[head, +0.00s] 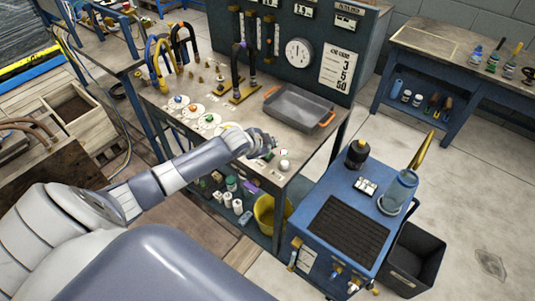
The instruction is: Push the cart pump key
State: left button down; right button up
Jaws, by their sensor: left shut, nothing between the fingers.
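The blue cart (312,232) stands at the right of the bench, with a white block of keys (366,187) on its top. I cannot tell which key is the pump key. My left arm reaches over the front of the bench, and my left gripper (270,148) is shut and empty above the bench's right front corner. It is left of the cart and apart from it. A white round knob (284,165) is just right of the gripper. My right gripper is not in view.
The cart also carries a black container (357,153), a clear blue jar (400,188) and a dark ribbed mat (348,228). A grey tray (298,107) and coloured knobs are on the bench (225,92). A black bin (418,258) stands right of the cart.

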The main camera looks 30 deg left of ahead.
pick_arm(q)
jog(key=shift+f, duration=0.1)
dwell(0.3)
jog(key=shift+f, duration=0.3)
jog(key=shift+f+b, duration=0.3)
jog(key=shift+f, duration=0.2)
dwell(0.6)
jog(key=shift+r, duration=0.1)
jog(key=shift+r+p, duration=0.8)
jog(key=shift+p, duration=0.25)
